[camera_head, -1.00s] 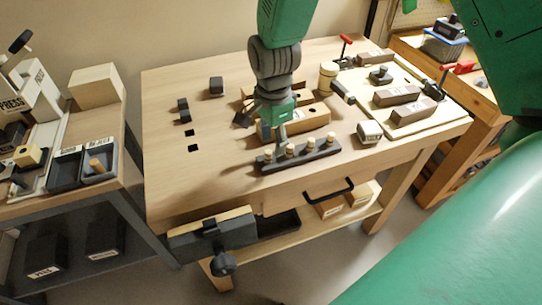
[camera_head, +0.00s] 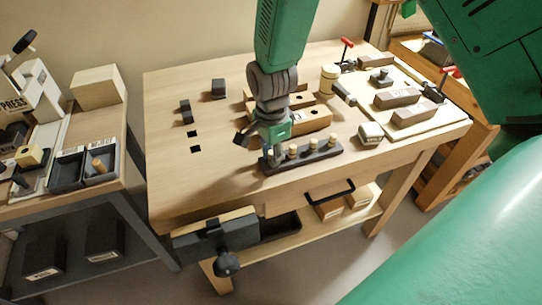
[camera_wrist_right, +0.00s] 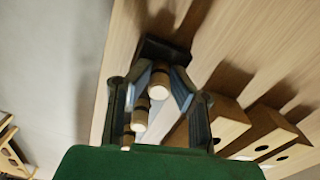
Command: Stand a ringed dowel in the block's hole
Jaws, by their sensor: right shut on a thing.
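A dark rack (camera_head: 303,160) near the table's front edge holds several pale dowels, such as this one (camera_head: 312,147). My right gripper (camera_head: 270,151) is low over the rack's left end. In the right wrist view its fingers (camera_wrist_right: 158,80) are closed in on both sides of a dowel (camera_wrist_right: 158,88), end-on to the camera. Another dowel (camera_wrist_right: 140,116) with a dark ring shows beside it. A wooden block (camera_head: 313,121) stands just behind the rack, partly hidden by my arm. Blocks with dark holes (camera_wrist_right: 270,138) show at the right of the wrist view.
A small pale-faced block (camera_head: 370,133) lies right of the rack. Dark blocks (camera_head: 218,88) stand at the back left. The table's left front is clear.

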